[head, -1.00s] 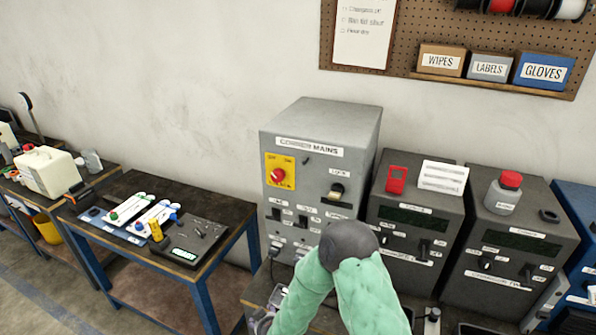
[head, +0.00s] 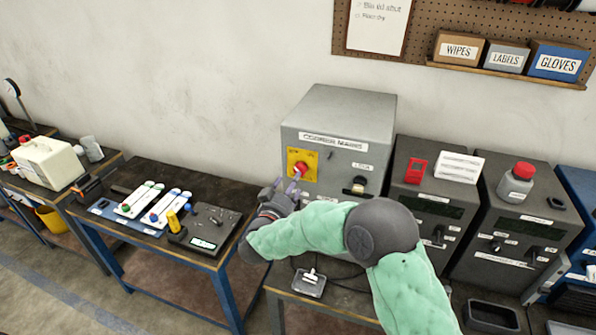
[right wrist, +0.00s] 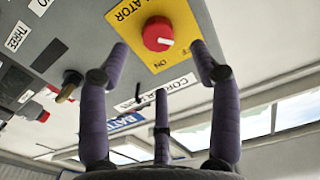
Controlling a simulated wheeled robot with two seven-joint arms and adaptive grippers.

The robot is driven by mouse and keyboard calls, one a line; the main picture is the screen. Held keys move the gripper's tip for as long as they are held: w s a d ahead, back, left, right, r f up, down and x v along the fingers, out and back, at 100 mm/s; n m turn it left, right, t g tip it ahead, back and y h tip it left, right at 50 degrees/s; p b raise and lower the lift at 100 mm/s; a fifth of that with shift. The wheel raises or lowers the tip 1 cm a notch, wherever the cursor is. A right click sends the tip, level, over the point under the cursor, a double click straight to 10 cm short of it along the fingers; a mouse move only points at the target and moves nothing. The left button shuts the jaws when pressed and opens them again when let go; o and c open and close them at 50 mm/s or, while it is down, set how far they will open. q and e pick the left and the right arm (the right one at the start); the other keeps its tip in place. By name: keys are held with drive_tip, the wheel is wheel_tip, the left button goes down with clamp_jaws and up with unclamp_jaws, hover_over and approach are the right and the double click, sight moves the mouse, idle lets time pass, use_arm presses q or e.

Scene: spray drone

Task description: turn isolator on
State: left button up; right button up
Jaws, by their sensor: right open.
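The isolator is a red rotary knob (head: 300,169) on a yellow plate (head: 292,178) at the upper left of the grey mains cabinet's front (head: 345,155). My right gripper (head: 291,186) is in front of the plate, its purple fingers close to the knob. In the right wrist view the gripper (right wrist: 160,62) has its three fingers spread apart and empty. The red knob (right wrist: 157,33) shows just beyond the fingertips, with a short white mark and "ON" lettering beside it. I cannot tell whether any finger touches it. My left gripper is not in view.
Below the plate, the cabinet's lower front is hidden by my right arm. A side table (head: 150,185) with trays stands left.

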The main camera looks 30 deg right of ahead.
sight(300, 169)
drive_tip(key=x, duration=0.7)
drive_tip(key=shift+d+r, duration=0.1)
drive_tip(key=shift+r, duration=0.05)
drive_tip(key=c, duration=1.1)
